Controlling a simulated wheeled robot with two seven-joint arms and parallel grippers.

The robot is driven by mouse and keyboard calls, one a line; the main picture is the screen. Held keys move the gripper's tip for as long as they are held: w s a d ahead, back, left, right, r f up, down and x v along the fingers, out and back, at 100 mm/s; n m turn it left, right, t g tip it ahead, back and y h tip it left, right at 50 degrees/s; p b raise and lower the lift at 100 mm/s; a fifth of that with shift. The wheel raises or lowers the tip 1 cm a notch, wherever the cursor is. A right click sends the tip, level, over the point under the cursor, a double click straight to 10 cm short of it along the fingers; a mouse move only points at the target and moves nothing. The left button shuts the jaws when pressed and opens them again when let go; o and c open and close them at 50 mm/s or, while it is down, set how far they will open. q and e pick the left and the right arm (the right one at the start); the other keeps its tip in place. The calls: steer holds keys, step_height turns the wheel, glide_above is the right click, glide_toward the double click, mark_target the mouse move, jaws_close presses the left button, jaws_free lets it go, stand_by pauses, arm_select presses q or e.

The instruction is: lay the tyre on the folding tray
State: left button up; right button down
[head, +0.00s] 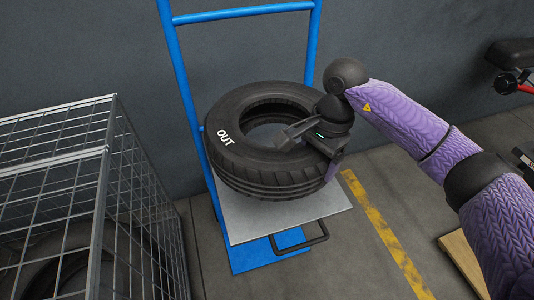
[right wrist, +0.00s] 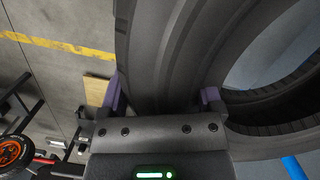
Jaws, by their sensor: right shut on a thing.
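The black tyre (head: 239,165) lies flat, or nearly so, at the grey folding tray (head: 310,221) of the blue hand truck, its "OUT" mark facing up. Its underside is hidden, so I cannot tell whether it fully rests on the tray. My right gripper (head: 318,143) is shut on the tyre's right side. In the right wrist view the two purple fingers (right wrist: 160,93) are on either side of the tyre's wall (right wrist: 180,45). My left gripper shows in neither view.
A wire cage (head: 105,200) with a tyre inside stands at the left. The blue frame (head: 180,75) rises behind the tray against the grey wall. A black handle (head: 315,237) sticks out at the tray's front. A yellow line (head: 385,232) crosses open floor at the right.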

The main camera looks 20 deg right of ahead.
arm_select(q)
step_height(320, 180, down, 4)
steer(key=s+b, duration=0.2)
steer(key=b, duration=0.3)
arm_select(e)
step_height(320, 180, down, 10)
steer(key=shift+f, duration=0.1)
steer(key=shift+r, duration=0.2)
steer(key=shift+f, duration=0.15)
jaws_free()
steer(key=r+p, duration=0.2)
steer(key=r, duration=0.2)
steer(key=d+r+p, duration=0.1)
steer(key=r, duration=0.3)
steer(key=r+p, duration=0.2)
steer(key=r, duration=0.1)
steer(key=shift+w+d+r+p, duration=0.25)
steer(key=shift+w+r+p, duration=0.1)
steer(key=shift+r, duration=0.25)
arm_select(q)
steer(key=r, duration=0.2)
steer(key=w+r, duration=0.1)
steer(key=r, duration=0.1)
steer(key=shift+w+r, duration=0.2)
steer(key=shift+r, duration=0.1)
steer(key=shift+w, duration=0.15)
